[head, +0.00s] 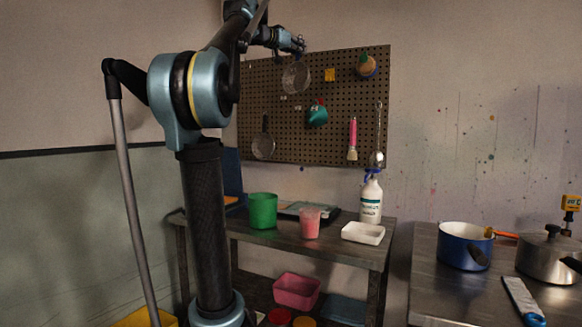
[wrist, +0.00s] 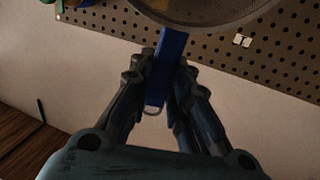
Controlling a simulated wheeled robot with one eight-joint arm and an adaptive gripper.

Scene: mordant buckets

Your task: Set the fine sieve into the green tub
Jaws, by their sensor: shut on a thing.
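My gripper (head: 301,46) is raised near the top of the pegboard in the head view. In the wrist view its fingers (wrist: 165,62) are shut on the blue handle of a round mesh sieve (wrist: 205,10), which has a small metal ring at the handle's end. The sieve (head: 296,78) shows in front of the upper pegboard in the head view. Another sieve (head: 263,147) with a dark handle hangs lower left on the board; I cannot tell which mesh is finer. The green tub (head: 263,211) stands upright on the bench, below the held sieve and slightly left; its inside is mostly hidden.
A pink cup (head: 310,223), a white tray (head: 363,233) and a white bottle (head: 371,199) stand right of the tub. A flat grey device (head: 306,210) lies behind. The pegboard (head: 335,88) holds a teal mug, a pink brush and a ladle. Pots stand on the right table.

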